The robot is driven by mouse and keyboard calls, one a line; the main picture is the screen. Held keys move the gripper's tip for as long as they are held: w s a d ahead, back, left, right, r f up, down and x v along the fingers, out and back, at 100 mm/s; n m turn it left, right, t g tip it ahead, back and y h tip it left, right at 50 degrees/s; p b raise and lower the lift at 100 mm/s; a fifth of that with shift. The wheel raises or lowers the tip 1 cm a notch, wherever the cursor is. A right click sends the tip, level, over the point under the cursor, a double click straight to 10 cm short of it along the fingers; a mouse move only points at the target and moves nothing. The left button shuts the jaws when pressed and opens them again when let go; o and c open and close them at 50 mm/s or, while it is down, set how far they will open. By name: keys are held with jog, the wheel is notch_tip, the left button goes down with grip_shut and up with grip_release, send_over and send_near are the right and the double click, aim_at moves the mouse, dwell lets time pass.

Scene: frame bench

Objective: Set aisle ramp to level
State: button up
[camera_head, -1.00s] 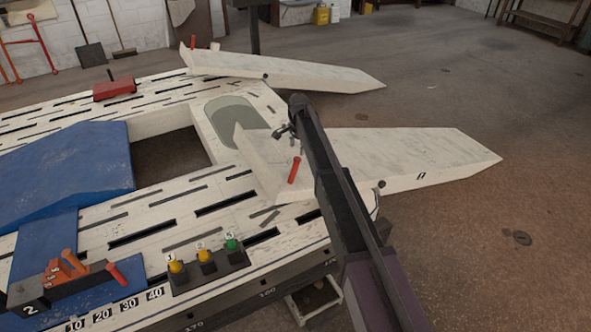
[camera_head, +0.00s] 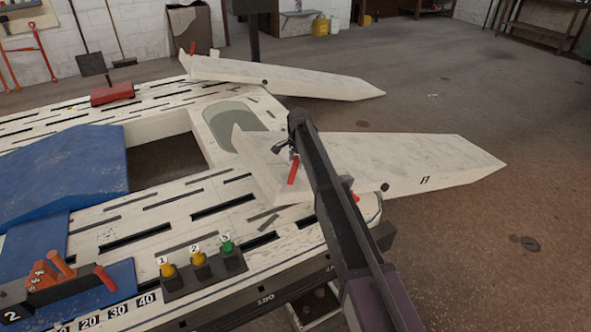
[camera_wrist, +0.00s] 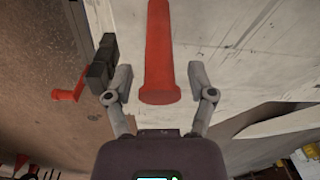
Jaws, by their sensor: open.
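Two white ramps slope from the far end of the bench to the floor: a near ramp (camera_head: 420,165) and a far ramp (camera_head: 300,78). I cannot tell from any label which is the aisle ramp. A red handle (camera_head: 293,170) stands up at the near ramp's upper end. My gripper (camera_head: 284,143) is by this handle, partly hidden by my arm. In the wrist view the red handle (camera_wrist: 160,50) lies between the open fingers of my gripper (camera_wrist: 158,78), with gaps on both sides. A red lever (camera_wrist: 70,93) on a black block is at left there.
The white slotted bench (camera_head: 140,215) carries a blue ramp piece (camera_head: 65,165), a box with three buttons (camera_head: 200,272) and orange levers (camera_head: 60,265). A red block (camera_head: 111,94) sits on its far side. Open concrete floor (camera_head: 500,100) lies to the right.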

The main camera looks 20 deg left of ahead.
jog(key=shift+f+b, duration=0.55)
jog(key=shift+f, duration=0.3)
grip_shut()
